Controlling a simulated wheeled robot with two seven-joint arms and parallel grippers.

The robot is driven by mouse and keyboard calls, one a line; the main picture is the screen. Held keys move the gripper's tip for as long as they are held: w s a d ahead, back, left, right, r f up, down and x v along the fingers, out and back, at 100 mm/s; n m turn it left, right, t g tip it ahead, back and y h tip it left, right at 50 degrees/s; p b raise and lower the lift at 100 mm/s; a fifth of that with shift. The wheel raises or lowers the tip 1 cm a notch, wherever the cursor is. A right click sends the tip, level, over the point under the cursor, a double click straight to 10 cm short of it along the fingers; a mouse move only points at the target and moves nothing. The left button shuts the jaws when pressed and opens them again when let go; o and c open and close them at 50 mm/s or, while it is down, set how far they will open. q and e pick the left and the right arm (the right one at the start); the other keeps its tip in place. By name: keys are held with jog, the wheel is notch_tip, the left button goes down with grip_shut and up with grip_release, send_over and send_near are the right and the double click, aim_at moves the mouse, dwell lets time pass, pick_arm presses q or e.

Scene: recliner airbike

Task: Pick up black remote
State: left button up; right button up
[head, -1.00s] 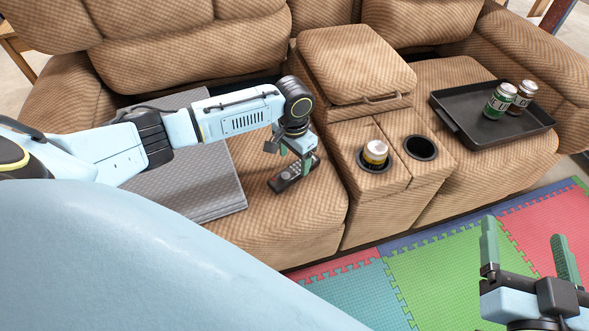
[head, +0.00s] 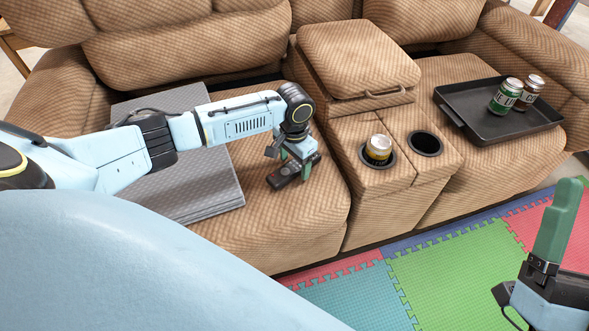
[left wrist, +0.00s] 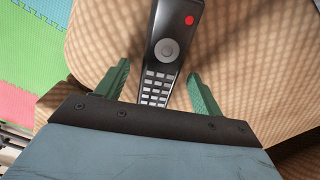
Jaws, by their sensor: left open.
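The black remote (head: 287,177) lies on the left seat of the brown recliner (head: 300,222). The left wrist view shows the remote (left wrist: 168,48) from above, with a red button, a round grey pad and pale keys. My left gripper (head: 295,168) is right over the remote and hides part of it. In the left wrist view, its two green fingers (left wrist: 157,80) are open, one on each side of the remote, with gaps between them and it. My right gripper is at the lower right of the head view, partly cut off; one green finger (head: 558,222) shows clearly.
A grey folded item (head: 180,205) lies on the seat to the left. The centre console holds a can (head: 378,149) in one cup holder; the other (head: 424,144) is empty. Coloured foam mats cover the floor.

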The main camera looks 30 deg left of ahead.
pick_arm(q)
jog(key=c, duration=1.1)
jog(key=shift+r, duration=0.15)
